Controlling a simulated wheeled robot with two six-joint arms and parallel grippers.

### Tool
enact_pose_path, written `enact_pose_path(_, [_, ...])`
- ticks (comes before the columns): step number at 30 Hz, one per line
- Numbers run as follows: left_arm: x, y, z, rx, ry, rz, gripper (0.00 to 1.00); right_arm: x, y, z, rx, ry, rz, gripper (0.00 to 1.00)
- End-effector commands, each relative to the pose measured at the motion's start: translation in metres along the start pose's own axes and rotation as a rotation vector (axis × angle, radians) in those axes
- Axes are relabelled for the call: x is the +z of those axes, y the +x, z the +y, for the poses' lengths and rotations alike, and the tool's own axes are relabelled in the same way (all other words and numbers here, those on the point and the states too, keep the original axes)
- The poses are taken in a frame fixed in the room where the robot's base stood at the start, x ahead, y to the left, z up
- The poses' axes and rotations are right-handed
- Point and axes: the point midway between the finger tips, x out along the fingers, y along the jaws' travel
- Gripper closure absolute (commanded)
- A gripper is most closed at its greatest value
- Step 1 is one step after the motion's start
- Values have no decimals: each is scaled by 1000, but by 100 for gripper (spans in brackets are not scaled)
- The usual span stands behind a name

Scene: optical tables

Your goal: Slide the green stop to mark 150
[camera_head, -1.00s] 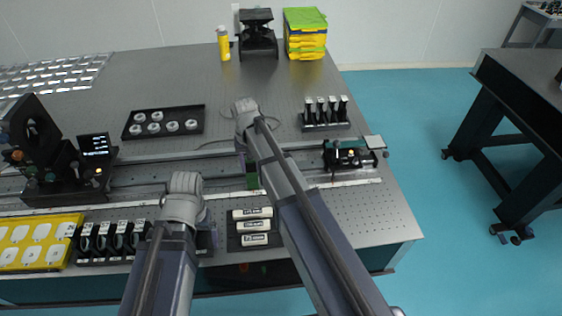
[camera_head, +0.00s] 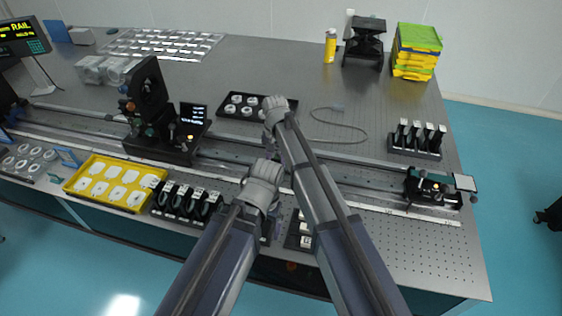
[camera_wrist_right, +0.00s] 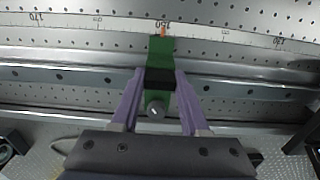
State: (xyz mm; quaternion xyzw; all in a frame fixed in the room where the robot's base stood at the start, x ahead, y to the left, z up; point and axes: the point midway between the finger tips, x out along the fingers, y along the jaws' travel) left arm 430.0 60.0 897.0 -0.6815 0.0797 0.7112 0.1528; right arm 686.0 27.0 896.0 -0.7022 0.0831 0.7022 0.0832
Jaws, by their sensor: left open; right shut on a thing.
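The green stop (camera_wrist_right: 160,66) sits across the rail (camera_wrist_right: 230,88) in the right wrist view. My right gripper (camera_wrist_right: 154,80) is shut on it, with a purple finger on each side. Its far end lies at the scale strip (camera_wrist_right: 215,30), just below a small orange mark (camera_wrist_right: 163,32) by a label that appears to read 150.
A black carriage with a small display (camera_head: 188,128) stands on the rail to the left. Another carriage (camera_head: 432,188) is near its right end. A yellow tray (camera_head: 90,190) and black holders (camera_head: 184,200) line the near edge. A dark tray with white rings (camera_head: 232,108) lies behind the rail.

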Motion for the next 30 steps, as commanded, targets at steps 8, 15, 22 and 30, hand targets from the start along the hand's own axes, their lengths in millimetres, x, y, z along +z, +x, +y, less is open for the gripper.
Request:
enact_pose_path(8, [0, 0, 0, 0, 0, 0, 2, 0, 0, 0, 0, 1, -2, 54])
enact_pose_path(15, [0, 0, 0, 0, 0, 0, 2, 0, 0, 0, 0, 1, -1, 27])
enact_pose_path(22, [0, 0, 0, 0, 0, 0, 2, 0, 0, 0, 0, 0, 0, 25])
enact_pose_path(30, [0, -10, -1, 0, 0, 0, 2, 0, -10, 0, 0, 0, 0, 25])
